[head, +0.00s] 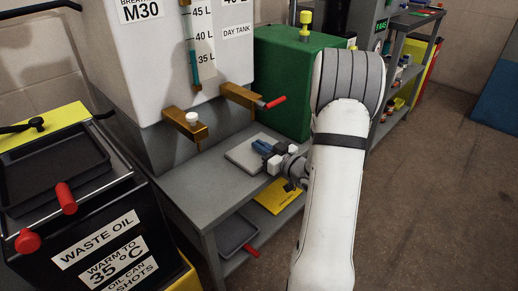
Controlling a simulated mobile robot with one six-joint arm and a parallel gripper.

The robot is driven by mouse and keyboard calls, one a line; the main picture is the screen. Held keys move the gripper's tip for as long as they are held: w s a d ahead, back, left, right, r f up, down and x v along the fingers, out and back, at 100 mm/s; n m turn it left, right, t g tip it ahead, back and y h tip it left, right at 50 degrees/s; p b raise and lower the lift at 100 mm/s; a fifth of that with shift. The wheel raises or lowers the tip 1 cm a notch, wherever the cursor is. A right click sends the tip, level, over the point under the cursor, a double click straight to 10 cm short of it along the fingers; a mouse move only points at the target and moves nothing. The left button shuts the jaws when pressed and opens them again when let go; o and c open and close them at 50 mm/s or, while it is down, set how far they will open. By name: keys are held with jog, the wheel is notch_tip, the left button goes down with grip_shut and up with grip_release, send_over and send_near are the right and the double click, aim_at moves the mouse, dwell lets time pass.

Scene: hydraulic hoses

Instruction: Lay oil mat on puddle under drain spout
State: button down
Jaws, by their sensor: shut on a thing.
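A light grey square pad, which looks like the oil mat (244,157), is at the grey bench's top, below the white tank. My gripper (264,147) reaches in from the right, its blue fingers shut on the pad's upper right part. I cannot tell whether the pad touches the bench or is held just above it. A brass spout with a white tip (189,124) juts from the tank to the upper left of the pad. A second brass spout with a red handle (255,98) is above the pad. No puddle is clearly visible.
The grey bench (200,182) has bare top left of the pad. A yellow sheet (279,196) and a dark tray (236,236) lie on its lower shelf. A green box (285,75) stands behind. The black waste oil unit (85,215) is at left.

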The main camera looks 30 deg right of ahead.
jog(key=shift+f, duration=0.2)
jog(key=c, duration=1.6)
grip_release()
jog(key=shift+r, duration=0.1)
